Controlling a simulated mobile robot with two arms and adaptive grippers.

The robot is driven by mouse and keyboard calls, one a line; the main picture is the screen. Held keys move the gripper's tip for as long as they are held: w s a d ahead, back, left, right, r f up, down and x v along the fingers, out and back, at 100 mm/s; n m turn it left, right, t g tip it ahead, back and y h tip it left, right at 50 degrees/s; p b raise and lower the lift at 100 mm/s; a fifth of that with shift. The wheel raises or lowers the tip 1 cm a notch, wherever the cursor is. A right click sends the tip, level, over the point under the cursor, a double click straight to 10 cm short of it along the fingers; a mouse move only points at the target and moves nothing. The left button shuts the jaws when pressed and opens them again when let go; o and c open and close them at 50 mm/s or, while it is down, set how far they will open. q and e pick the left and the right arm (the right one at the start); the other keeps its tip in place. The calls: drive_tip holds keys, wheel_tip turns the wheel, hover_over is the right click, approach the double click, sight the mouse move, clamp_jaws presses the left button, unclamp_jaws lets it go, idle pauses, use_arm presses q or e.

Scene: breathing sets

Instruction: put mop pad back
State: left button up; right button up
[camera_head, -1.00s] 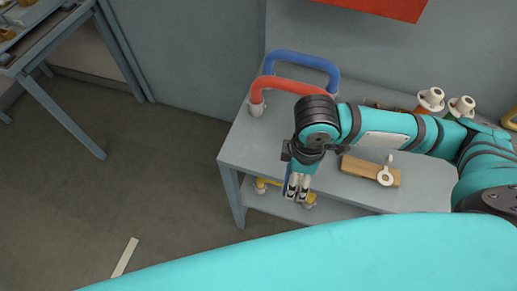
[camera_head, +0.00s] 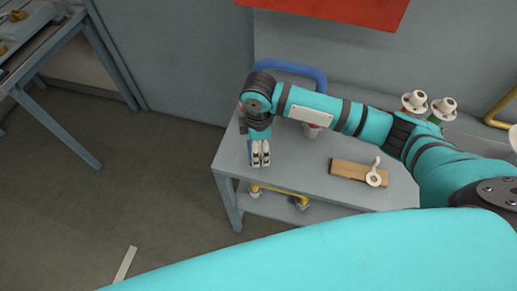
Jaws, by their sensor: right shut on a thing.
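My right gripper (camera_head: 260,160) points down over the left part of the grey trolley top (camera_head: 292,170). It is shut on a thin blue piece (camera_head: 250,152), which shows as a narrow strip at the left of the fingers and is mostly hidden by them. It appears to be the mop pad, but too little shows to be sure. I cannot tell whether it touches the trolley top. My left gripper is not in view.
A wooden block with a white ring fitting (camera_head: 350,171) lies on the trolley. A blue handle (camera_head: 300,70) stands behind my right arm. White spools (camera_head: 414,101) stand at the back right. A yellow handle (camera_head: 280,190) is on the lower shelf. Another grey table (camera_head: 45,60) stands far left.

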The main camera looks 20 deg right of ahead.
wheel_tip(320, 180, down, 3)
drive_tip(key=shift+r+p, duration=0.1)
drive_tip(key=shift+p, duration=0.45)
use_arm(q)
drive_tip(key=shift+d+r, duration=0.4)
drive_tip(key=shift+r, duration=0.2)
use_arm(e)
drive_tip(key=shift+f, duration=0.4)
drive_tip(key=shift+f, duration=0.1)
drive_tip(key=o, duration=1.1)
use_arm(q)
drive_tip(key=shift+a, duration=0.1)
use_arm(e)
drive_tip(key=shift+w+r, duration=0.1)
drive_tip(key=shift+r, duration=0.15)
use_arm(q)
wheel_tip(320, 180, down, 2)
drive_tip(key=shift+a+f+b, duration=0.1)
drive_tip(key=shift+b, duration=1)
use_arm(e)
wheel_tip(320, 180, up, 12)
drive_tip(key=shift+f, duration=0.1)
